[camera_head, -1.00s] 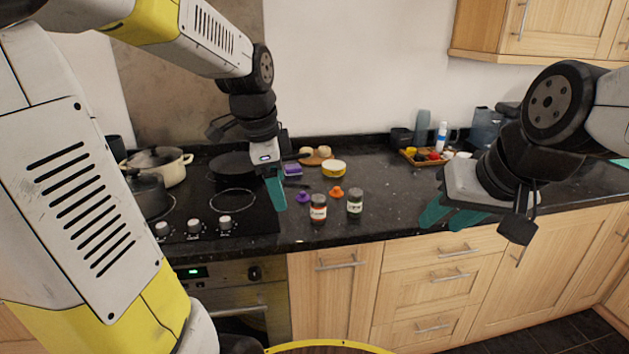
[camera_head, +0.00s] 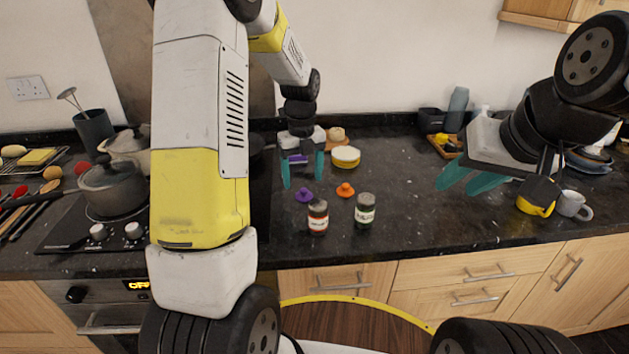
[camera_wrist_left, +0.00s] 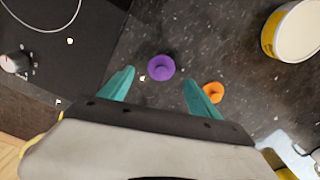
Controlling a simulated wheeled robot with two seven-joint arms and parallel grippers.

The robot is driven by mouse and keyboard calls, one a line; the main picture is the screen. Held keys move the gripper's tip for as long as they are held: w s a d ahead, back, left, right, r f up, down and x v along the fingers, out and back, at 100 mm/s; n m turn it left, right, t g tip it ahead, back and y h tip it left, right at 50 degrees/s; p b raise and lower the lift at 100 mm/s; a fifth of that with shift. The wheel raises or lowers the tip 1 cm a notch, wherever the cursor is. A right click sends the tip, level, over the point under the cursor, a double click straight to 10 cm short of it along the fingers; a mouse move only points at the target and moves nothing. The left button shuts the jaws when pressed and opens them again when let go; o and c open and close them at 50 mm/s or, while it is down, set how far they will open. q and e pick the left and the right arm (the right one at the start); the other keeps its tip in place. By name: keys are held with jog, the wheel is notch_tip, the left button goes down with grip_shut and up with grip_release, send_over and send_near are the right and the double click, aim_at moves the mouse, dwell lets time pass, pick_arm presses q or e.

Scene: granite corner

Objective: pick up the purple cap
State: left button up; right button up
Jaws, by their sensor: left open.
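The purple cap (camera_head: 304,195) lies on the dark granite counter, just behind the jar with the reddish label. It also shows in the left wrist view (camera_wrist_left: 161,67), a little beyond and between the fingertips. My left gripper (camera_head: 303,170) is open and empty, pointing down above the counter, close to the cap and slightly behind it in the head view. Its teal fingers also show in the left wrist view (camera_wrist_left: 158,82), with nothing between them. My right gripper (camera_head: 468,178) hangs over the counter at the right, teal fingers apart, with nothing seen between them.
An orange cap (camera_head: 346,190) lies just right of the purple one. Two jars (camera_head: 317,218) (camera_head: 365,211) stand in front. A yellow-banded round tin (camera_head: 346,157) is behind. The hob with a pot (camera_head: 112,187) is left. A grey mug (camera_head: 573,205) stands right.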

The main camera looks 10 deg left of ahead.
aim_at(304, 189)
pick_arm(q)
notch_tip(304, 189, down, 4)
jog(key=shift+w+d+f, duration=0.1)
jog(key=shift+f, duration=0.05)
jog(key=shift+c, duration=0.4)
jog(key=c, duration=1.3)
